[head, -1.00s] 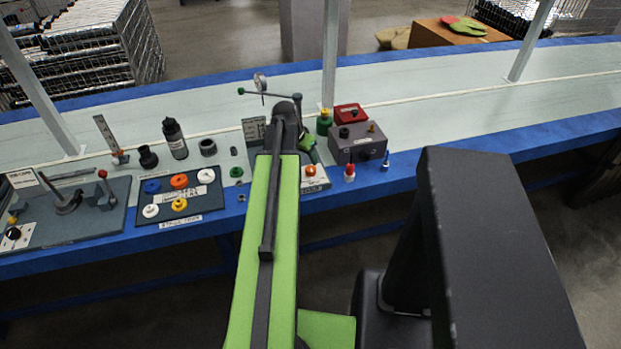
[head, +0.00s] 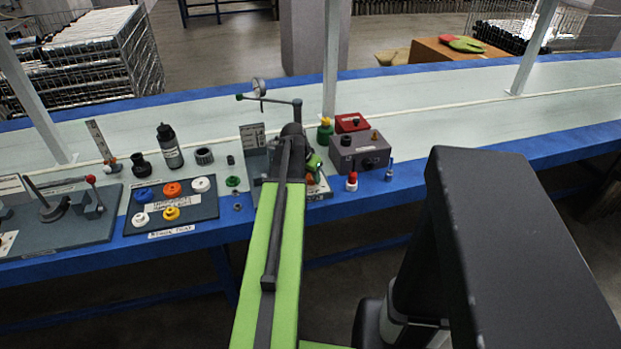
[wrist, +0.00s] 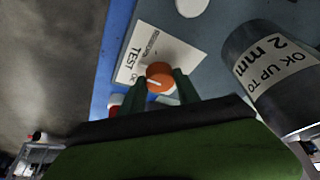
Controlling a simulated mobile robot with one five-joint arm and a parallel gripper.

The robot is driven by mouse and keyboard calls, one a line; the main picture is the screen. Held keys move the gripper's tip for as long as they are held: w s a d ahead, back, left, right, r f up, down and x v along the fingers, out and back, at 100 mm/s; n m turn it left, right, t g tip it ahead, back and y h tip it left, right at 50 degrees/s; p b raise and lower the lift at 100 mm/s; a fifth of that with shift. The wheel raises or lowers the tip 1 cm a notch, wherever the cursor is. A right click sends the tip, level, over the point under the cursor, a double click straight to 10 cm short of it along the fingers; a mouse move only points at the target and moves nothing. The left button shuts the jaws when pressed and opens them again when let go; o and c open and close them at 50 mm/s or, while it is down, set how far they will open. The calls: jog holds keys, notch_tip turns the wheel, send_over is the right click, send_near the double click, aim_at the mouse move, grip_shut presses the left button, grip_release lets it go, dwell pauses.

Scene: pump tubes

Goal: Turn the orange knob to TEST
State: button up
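The orange knob (wrist: 159,77) sits on a white label plate (wrist: 135,57) in the wrist view. Its white mark points roughly left. The word TEST is printed on the plate left of the knob, with other small text beside it. My gripper (wrist: 162,88) has its two dark green fingers apart, one on each side of the knob's near part. I cannot tell whether they touch it. In the head view my gripper (head: 316,168) is low over the knob (head: 310,180), hiding most of it.
A dark cylinder (wrist: 268,68) marked "OK UP TO 2 mm" stands right of the knob in the wrist view. A grey box (head: 362,152) and a red-capped bottle (head: 352,182) stand right of my gripper. A tray (head: 150,227) with coloured rings lies left.

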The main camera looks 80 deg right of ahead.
jog(key=shift+s, duration=0.1)
grip_shut()
jog(key=shift+n, duration=0.5)
jog(key=shift+a, duration=0.1)
jog(key=o, duration=0.7)
grip_release()
jog(key=shift+r, duration=0.25)
jog(key=p+v, duration=1.6)
jog(key=v, duration=0.1)
jog(key=shift+s, duration=0.15)
